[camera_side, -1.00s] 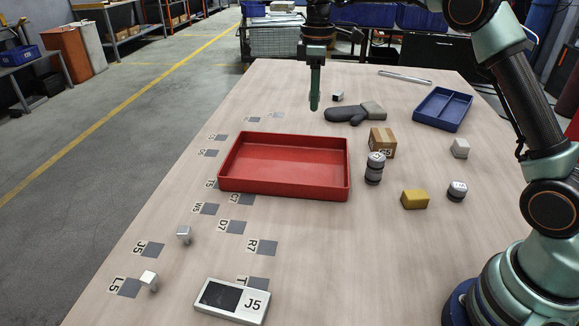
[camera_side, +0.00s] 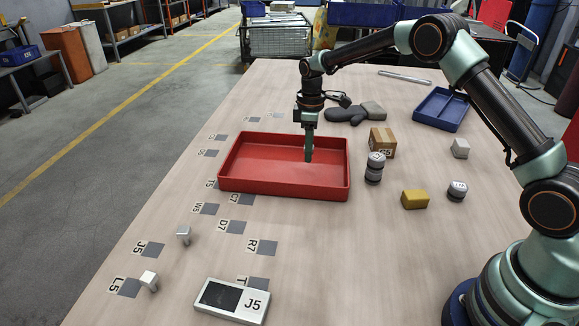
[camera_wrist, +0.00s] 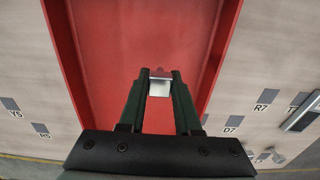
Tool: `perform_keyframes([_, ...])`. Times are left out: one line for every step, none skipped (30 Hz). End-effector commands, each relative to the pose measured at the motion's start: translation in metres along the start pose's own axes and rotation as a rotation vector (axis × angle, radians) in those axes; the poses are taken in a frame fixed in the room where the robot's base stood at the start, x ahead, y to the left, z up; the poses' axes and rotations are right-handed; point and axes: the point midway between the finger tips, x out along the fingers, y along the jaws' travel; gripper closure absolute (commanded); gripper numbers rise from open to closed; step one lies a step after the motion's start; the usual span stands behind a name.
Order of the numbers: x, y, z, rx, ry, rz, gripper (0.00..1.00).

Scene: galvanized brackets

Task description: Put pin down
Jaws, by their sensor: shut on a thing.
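My gripper (camera_side: 309,158) points down over the red tray (camera_side: 235,183), inside its outline in the side view. In the wrist view my gripper (camera_wrist: 160,78) is shut on a small silver, square-faced piece, which looks like the pin (camera_wrist: 160,88). The red tray floor (camera_wrist: 110,50) shows behind it. The pin is hidden by the fingers in the side view, and its height above the tray floor is hard to tell. Two similar silver pins (camera_side: 184,234) (camera_side: 149,280) stand on the table at the front left.
Printed labels with grey squares (camera_side: 150,249) line the table's left side. A display block reading J5 (camera_side: 254,303) lies in front. Right of the tray are stacked cylinders (camera_side: 374,168), a carton (camera_side: 382,142), a yellow block (camera_side: 414,199) and a blue divided tray (camera_side: 442,109).

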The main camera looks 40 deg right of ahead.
Motion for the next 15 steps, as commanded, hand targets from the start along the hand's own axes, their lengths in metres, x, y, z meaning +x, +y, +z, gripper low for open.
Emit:
perform_keyframes([0.004,0.000,0.000,0.000,0.000,0.000,1.00])
perform_keyframes([0.005,0.000,0.000,0.000,0.000,0.000,1.00])
perform_keyframes([0.007,0.000,0.000,0.000,0.000,0.001,1.00])
perform_keyframes([0.008,0.000,0.000,0.000,0.001,0.001,1.00])
perform_keyframes([0.010,0.000,0.000,0.000,0.000,0.000,1.00])
perform_keyframes([0.013,0.000,0.000,0.000,0.000,0.000,1.00])
perform_keyframes([0.017,0.000,0.000,0.000,-0.001,-0.001,1.00])
perform_keyframes([0.020,0.000,0.000,0.000,-0.002,-0.002,1.00])
perform_keyframes([0.026,0.000,0.000,0.000,-0.001,-0.002,1.00])
perform_keyframes([0.031,0.000,0.000,0.000,-0.002,-0.002,1.00])
perform_keyframes([0.036,-0.001,0.000,0.000,-0.002,-0.002,1.00])
perform_keyframes([0.041,0.000,0.000,0.000,-0.002,-0.002,1.00])
perform_keyframes([0.045,0.000,0.000,0.000,-0.001,-0.001,1.00])
perform_keyframes([0.048,0.000,0.000,0.000,-0.001,-0.001,1.00])
perform_keyframes([0.050,0.000,0.000,0.000,0.000,0.000,1.00])
